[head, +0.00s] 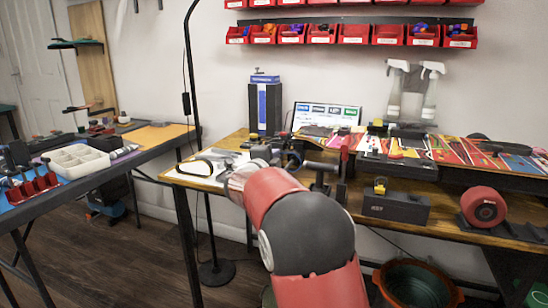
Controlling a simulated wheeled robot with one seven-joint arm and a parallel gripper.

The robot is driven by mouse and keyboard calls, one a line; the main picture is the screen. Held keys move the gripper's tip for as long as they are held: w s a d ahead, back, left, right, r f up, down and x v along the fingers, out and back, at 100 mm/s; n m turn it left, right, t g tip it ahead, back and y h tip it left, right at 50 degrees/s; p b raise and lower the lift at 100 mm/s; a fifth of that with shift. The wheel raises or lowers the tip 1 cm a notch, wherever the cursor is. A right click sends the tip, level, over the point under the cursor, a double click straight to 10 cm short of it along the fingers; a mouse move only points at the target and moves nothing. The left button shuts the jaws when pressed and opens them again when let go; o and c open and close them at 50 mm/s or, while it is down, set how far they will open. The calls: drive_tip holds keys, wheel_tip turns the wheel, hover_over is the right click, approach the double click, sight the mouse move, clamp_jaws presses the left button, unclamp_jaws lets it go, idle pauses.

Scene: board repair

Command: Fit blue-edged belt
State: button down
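I cannot make out a belt with a blue edge in the head view. My red and grey arm reaches from the bottom middle over the wooden workbench (356,205). Its wrist end is over the bench's left part, close to a dark machine-like assembly with a grey bar to its right. My gripper (268,153) is mostly hidden behind the wrist and is small and dark; its fingers cannot be told apart. Whether it holds anything cannot be seen.
A tall dark box with a blue front (265,108) stands at the back. A grey block (396,207) and a red wheel (483,205) sit at the bench's right front. A side table with a white tray (76,160) stands left. Red bins (353,34) line the wall.

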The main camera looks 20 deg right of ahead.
idle(0.7)
drive_tip(key=shift+p+x, duration=0.4)
drive_tip(key=shift+x, duration=0.95)
drive_tip(key=shift+w, duration=0.1)
idle(0.5)
drive_tip(key=c, duration=1.6)
unclamp_jaws()
drive_tip(key=shift+c, duration=1)
